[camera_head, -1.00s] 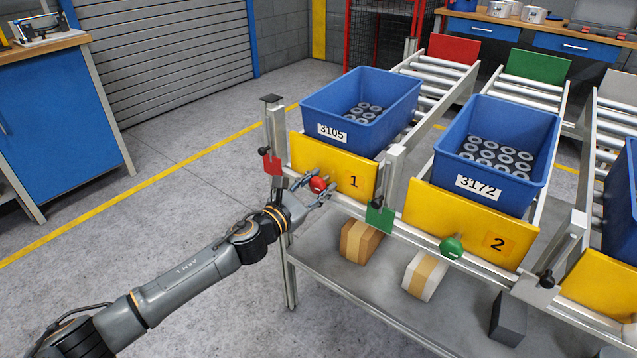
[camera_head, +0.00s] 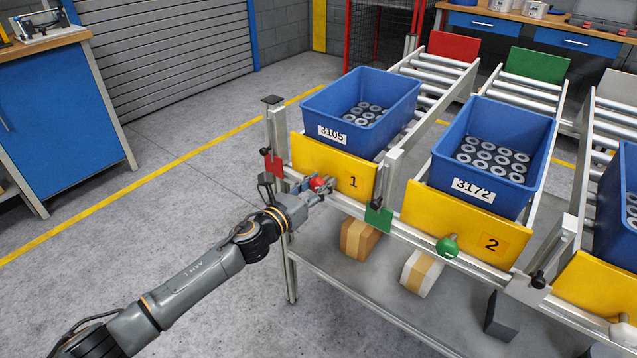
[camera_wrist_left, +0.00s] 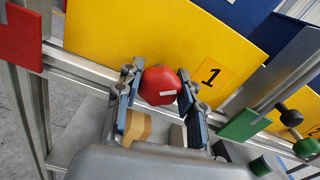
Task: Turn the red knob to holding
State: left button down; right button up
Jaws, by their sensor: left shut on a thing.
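The red knob (camera_head: 318,184) sits on the front rail below the yellow panel marked 1 (camera_head: 353,182). In the left wrist view the red knob (camera_wrist_left: 160,86) shows a short white mark on its face. My left gripper (camera_head: 314,190) is shut on the red knob, with one finger on each side of it; it also shows in the left wrist view (camera_wrist_left: 158,98). A red plate (camera_head: 274,166) is at the left end of the rail and a green plate (camera_head: 378,219) is to the right of the knob. My right gripper is not in view.
A green knob (camera_head: 447,246) is on the rail below panel 2 (camera_head: 460,226). Blue bins (camera_head: 340,137) with metal rings stand behind the panels. Cardboard boxes (camera_head: 358,240) lie on the lower shelf (camera_head: 345,267). The floor at left is clear.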

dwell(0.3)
pick_arm(q)
jog(key=c, duration=0.8)
grip_release()
jog(key=v, duration=1.2)
jog(key=shift+f, duration=0.1)
